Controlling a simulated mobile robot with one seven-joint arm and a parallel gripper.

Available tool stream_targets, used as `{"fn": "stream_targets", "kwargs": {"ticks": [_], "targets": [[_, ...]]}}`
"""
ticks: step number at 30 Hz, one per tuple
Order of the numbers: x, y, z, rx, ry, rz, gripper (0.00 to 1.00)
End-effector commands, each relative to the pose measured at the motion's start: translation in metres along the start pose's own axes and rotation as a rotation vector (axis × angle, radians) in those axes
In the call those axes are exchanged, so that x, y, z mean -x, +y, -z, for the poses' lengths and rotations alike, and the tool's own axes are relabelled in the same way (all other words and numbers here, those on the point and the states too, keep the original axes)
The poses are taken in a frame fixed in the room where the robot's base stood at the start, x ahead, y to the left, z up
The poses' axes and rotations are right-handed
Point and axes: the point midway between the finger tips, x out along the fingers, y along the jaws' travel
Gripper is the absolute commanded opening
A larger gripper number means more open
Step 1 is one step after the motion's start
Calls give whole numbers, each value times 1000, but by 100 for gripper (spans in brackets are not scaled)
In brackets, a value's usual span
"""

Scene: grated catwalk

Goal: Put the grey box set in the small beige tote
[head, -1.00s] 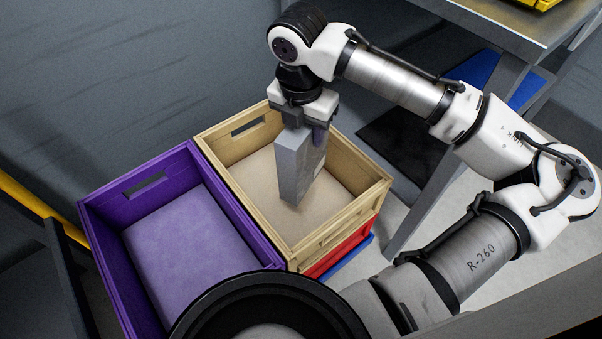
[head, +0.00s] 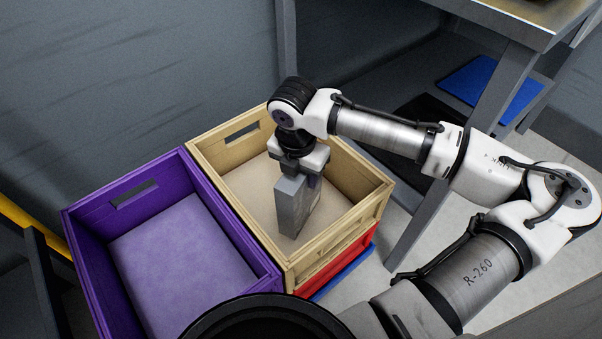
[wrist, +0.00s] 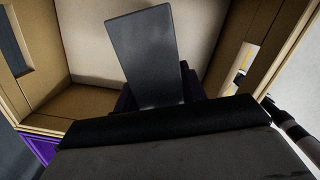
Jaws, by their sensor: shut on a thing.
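The grey box set (head: 291,207) is a tall grey block held upright beneath my gripper (head: 300,178). My gripper is shut on its upper part. The small beige tote (head: 343,247) stands open under it, and the box's lower part is within the tote's opening. I cannot tell whether the box touches the tote floor. In the wrist view the grey box set (wrist: 148,58) stands out between the dark fingers (wrist: 158,92), with the tote's walls (wrist: 75,103) around it.
A purple tote (head: 95,262) stands open and empty directly left of the beige one. A red tote (head: 340,262) is under the beige one. A metal table (head: 500,25) with legs stands at the right, and a yellow rail (head: 32,227) is at the left edge.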

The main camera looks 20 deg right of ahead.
Motion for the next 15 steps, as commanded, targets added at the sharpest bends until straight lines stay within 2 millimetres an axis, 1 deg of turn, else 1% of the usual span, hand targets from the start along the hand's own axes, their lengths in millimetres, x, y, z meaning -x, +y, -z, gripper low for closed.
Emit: {"fn": "stream_targets", "kwargs": {"ticks": [5,6,10,11,15], "targets": [[-2,0,0,0,1,-1,0],[-3,0,1,0,2,0,43],[-2,0,0,0,1,0,60],[-2,0,0,0,1,0,63],[-2,0,0,0,1,0,63]]}}
